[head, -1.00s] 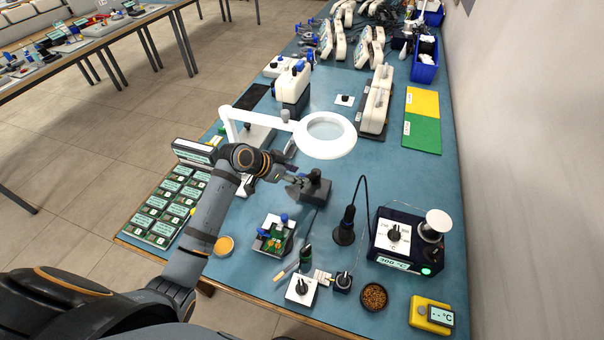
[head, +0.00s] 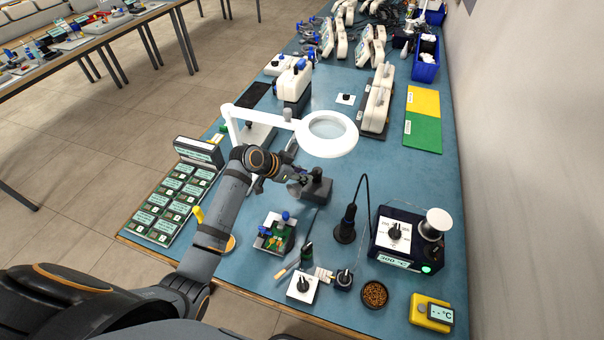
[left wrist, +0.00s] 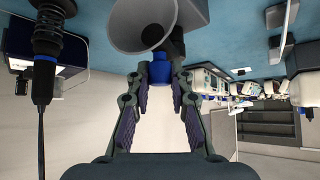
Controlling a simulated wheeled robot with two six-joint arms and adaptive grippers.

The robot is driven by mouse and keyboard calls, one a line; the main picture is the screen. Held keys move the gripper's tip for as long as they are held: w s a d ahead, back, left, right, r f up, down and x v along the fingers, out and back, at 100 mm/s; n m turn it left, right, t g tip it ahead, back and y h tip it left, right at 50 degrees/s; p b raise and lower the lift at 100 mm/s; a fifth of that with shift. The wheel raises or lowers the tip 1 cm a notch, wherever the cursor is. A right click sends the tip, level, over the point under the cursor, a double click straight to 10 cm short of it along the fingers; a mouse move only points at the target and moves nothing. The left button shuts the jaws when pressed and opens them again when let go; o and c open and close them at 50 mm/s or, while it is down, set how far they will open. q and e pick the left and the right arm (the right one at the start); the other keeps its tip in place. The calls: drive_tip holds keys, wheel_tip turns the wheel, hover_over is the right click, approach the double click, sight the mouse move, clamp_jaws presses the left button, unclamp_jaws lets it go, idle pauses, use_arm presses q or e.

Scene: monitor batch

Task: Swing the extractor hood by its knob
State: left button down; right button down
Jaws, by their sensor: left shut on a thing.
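The extractor hood is a small grey cone on a dark base block (head: 319,192) on the blue bench mat. Its grey cone (head: 295,188) is partly hidden by my left gripper in the head view. In the left wrist view the wide cone (left wrist: 143,24) opens at the top, and a blue knob (left wrist: 156,77) sits below it. My left gripper (head: 291,174) is at the hood, and in the left wrist view its fingertips (left wrist: 158,70) are shut on the blue knob from both sides. My right gripper is in neither view.
A white magnifier lamp (head: 327,134) hangs over the mat just behind my left gripper. A green board holder (head: 276,235), a black soldering iron stand (head: 345,230) and a soldering station (head: 397,238) stand nearer.

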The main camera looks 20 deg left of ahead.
use_arm(q)
drive_tip(key=shift+s+d+r+p, duration=0.15)
drive_tip(key=shift+d+r+p, duration=0.1)
drive_tip(key=shift+p, duration=0.45)
drive_tip(key=shift+d+n+y+p, duration=0.2)
drive_tip(key=shift+n+y+p, duration=0.2)
drive_tip(key=shift+n, duration=0.1)
drive_tip(key=shift+f+t, duration=0.15)
drive_tip(key=shift+t, duration=0.15)
drive_tip(key=shift+f, duration=0.1)
drive_tip(key=c, duration=1.2)
unclamp_jaws()
